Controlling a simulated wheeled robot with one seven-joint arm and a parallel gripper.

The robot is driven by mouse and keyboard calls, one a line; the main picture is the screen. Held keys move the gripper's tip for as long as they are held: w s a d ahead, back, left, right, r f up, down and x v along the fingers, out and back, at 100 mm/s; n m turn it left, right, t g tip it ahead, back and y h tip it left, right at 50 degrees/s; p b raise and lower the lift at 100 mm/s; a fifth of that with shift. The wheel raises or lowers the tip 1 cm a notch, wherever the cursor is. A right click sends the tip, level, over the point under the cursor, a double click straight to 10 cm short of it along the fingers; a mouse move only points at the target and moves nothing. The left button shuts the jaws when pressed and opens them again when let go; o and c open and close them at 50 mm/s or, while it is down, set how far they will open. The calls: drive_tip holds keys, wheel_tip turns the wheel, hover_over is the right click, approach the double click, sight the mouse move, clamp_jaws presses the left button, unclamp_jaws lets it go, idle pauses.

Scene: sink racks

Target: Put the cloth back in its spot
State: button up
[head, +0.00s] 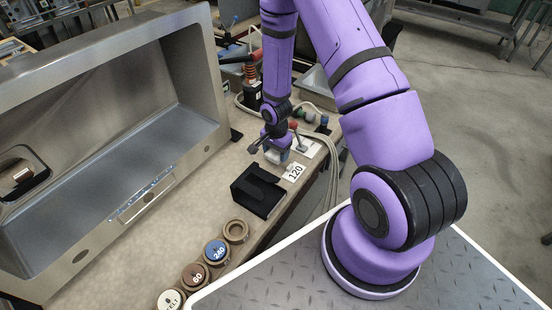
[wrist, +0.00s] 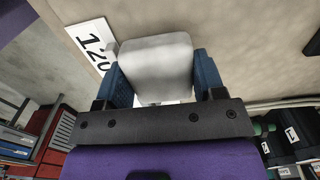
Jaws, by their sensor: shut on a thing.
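My gripper (head: 276,151) is shut on the cloth (wrist: 157,62), a pale grey-white piece with rounded corners, like a folded pad. In the wrist view it sits between the two blue fingers of my gripper (wrist: 158,78). In the head view the cloth is small and mostly hidden by the fingers. My gripper is over the back part of the worktop, beyond a black open holder (head: 245,188). No cloth shows in the holder. A white card marked 120 (head: 295,172) lies beside the holder, and it also shows in the wrist view (wrist: 91,45).
Round pots marked 240 (head: 216,251), 60 (head: 195,276) and FELT (head: 170,300) stand in a row with an empty ring (head: 236,231). A steel sink-like cabinet (head: 213,100) borders the left. A red-and-black tool (head: 252,85) stands behind my gripper. Cables run along the right edge.

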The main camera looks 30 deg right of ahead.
sight(276, 158)
drive_tip(key=shift+f, duration=1.7)
drive_tip(key=o, duration=0.6)
drive_tip(key=shift+f, duration=0.1)
